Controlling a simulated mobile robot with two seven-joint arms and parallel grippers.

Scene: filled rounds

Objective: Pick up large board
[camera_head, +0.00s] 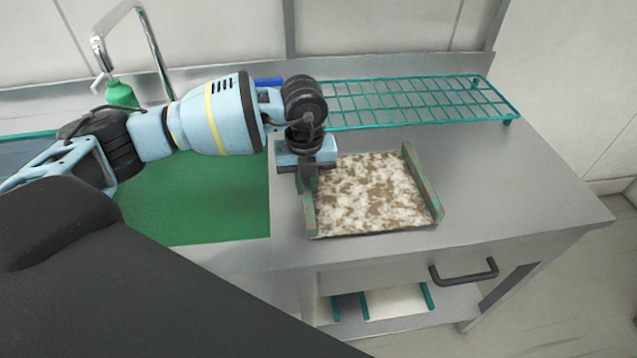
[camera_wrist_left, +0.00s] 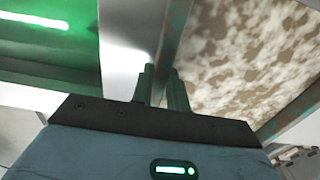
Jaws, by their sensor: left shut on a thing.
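The large board (camera_head: 370,195) is a rectangular panel speckled brown and white, with worn greenish rails along its left and right sides. It is over the grey counter, right of the green sink area; I cannot tell if it rests fully on the metal. My left gripper (camera_head: 307,184) points down at the board's left rail, near its far left corner, and is shut on that rail. In the left wrist view, the two dark green fingers (camera_wrist_left: 160,88) close around the rail, with the speckled board (camera_wrist_left: 245,55) to the right. The right gripper is not in view.
A teal wire rack (camera_head: 415,100) stands behind the board. A green basin (camera_head: 205,195), tap (camera_head: 150,45) and green bottle (camera_head: 121,95) are at left. A dark handle (camera_head: 464,272) juts from the counter front. A pale teal-edged item (camera_head: 397,301) lies below. Counter right of the board is clear.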

